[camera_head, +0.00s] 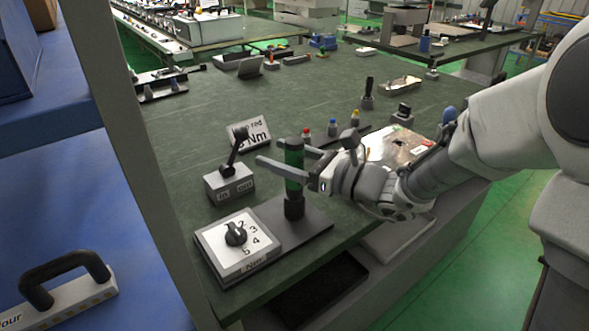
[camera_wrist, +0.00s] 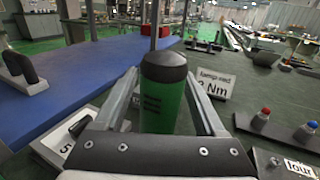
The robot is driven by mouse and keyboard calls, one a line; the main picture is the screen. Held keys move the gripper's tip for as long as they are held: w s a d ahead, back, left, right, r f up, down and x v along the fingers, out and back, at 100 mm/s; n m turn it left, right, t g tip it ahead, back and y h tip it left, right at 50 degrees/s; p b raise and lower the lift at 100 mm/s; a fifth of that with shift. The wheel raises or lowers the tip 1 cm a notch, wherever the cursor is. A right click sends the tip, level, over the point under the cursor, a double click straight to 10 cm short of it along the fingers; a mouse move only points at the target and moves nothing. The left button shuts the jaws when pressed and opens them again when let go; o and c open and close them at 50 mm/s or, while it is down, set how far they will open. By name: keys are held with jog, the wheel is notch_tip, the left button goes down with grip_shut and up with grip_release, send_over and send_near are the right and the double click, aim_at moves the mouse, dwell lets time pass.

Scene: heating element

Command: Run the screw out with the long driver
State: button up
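A thick green driver handle (camera_head: 293,160) with a black top stands upright on a dark base plate (camera_head: 318,222) near the table's front edge. In the wrist view the handle (camera_wrist: 164,100) is in the middle, between my fingers. My gripper (camera_head: 290,163) reaches in from the right with one finger on each side of the handle. The fingers look apart, with narrow gaps beside the handle in the wrist view, so it does not look clamped. The driver's lower end is hidden in its black socket. I cannot make out any screw.
A dial box (camera_head: 238,246) marked in Nm and a lever switch box (camera_head: 229,182) stand left of the driver. A sign reading Nm (camera_head: 248,132) stands behind. Small colored-top items (camera_head: 332,127) and a pale plate (camera_head: 398,146) lie nearby. The table's far middle is mostly clear.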

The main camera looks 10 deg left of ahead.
grip_shut()
jog(key=shift+r, duration=0.15)
dwell(0.4)
